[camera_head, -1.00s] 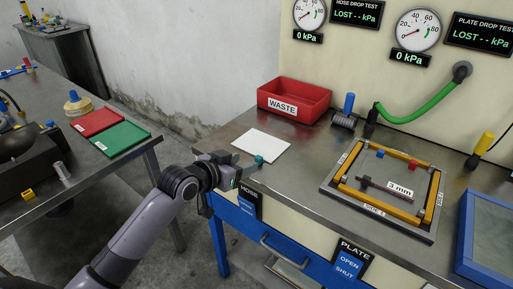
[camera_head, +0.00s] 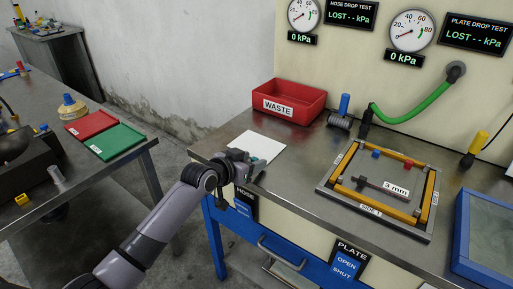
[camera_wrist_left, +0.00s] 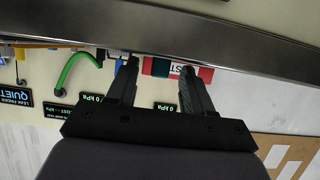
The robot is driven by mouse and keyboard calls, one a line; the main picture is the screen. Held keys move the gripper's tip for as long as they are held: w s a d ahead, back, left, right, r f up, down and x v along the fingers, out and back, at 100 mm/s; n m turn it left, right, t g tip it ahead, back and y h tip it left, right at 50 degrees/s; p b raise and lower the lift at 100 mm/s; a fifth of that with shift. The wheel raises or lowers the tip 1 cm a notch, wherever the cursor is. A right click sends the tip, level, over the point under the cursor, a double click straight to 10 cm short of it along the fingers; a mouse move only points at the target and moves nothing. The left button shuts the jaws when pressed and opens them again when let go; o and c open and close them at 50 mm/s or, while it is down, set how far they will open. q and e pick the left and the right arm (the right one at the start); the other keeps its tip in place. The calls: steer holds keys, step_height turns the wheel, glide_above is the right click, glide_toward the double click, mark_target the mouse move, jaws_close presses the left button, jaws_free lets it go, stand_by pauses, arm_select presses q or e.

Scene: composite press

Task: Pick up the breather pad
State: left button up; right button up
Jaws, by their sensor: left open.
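A white sheet (camera_head: 267,145), which looks like the breather pad, lies flat on the steel bench in front of the red bin. A small teal piece (camera_head: 256,160) is at its near edge, partly hidden by my left gripper (camera_head: 252,168). I cannot tell whether it is joined to the sheet. In the left wrist view my left gripper (camera_wrist_left: 159,70) shows two spread fingers, with a teal piece (camera_wrist_left: 160,67) seen between them. The gripper is open and holds nothing. The white sheet is not clear in that view. My right gripper is not in view.
A red WASTE bin (camera_head: 290,102) stands behind the sheet. A blue-handled tool (camera_head: 342,112) and a framed plate (camera_head: 342,207) with yellow bars are to the right. Red (camera_head: 90,121) and green (camera_head: 113,141) trays lie on the left table. Bare bench lies between sheet and frame.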

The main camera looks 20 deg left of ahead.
arm_select(q)
jaws_close()
step_height(320, 180, up, 20)
steer(key=shift+p, duration=0.3)
stand_by(0.4)
